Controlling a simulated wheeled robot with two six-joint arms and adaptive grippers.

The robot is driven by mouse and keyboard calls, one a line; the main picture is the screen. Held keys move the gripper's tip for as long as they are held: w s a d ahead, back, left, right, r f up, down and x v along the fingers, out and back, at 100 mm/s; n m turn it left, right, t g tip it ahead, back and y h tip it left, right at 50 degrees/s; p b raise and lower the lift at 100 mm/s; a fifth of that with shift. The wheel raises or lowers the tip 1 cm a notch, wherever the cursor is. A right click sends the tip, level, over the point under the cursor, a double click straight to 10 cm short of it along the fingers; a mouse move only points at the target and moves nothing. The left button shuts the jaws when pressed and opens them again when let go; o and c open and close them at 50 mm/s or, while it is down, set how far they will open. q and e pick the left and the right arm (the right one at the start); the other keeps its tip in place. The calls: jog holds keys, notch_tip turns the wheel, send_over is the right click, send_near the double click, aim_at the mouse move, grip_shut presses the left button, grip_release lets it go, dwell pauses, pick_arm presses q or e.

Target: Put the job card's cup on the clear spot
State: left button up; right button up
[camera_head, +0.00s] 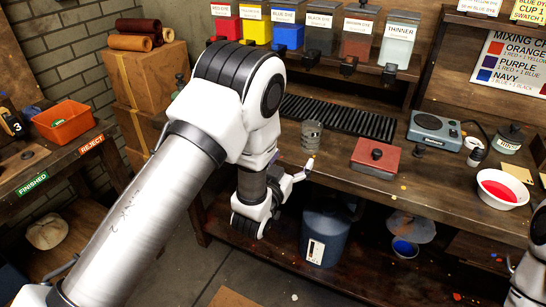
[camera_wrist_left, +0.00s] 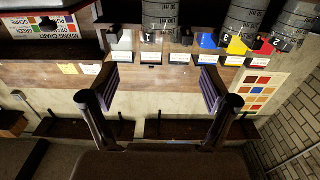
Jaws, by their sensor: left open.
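A clear glass cup (camera_head: 311,135) stands on the wooden bench (camera_head: 440,192), with no number readable on it. A yellow card (camera_head: 528,10) at the top right reads "CUP 1" and "SWATCH". A white bowl (camera_head: 503,190) with red liquid sits at the bench's right. My left gripper (camera_head: 303,170) is at the bench's front edge, below and apart from the glass cup, partly hidden by my arm. In the left wrist view its two fingers (camera_wrist_left: 158,95) are spread with nothing between them. My right arm shows at the right edge; its gripper is out of view.
A black ribbed mat (camera_head: 338,117) lies behind the cup. Dye dispensers (camera_head: 289,33) hang above. The bench is bare between the red box and bowl.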

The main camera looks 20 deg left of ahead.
pick_arm(q)
jog(key=s+a+f+g+y, duration=0.1)
jog(key=s+a+f+g, duration=0.1)
jog(key=s+f+g, duration=0.55)
jog(key=s+a+f+g, duration=0.2)
jog(key=s+f, duration=0.6)
jog(key=f, duration=0.6)
jog(key=s+f+g, duration=0.3)
jog(key=s+g, duration=0.1)
jog(key=s, duration=0.7)
jog(key=s+f+g, duration=0.3)
jog(key=s+g, duration=0.1)
jog(key=s, duration=0.7)
jog(key=shift+a+f+n+g, duration=0.3)
jog(key=shift+f+n+g, duration=0.05)
jog(key=shift+f+n, duration=0.05)
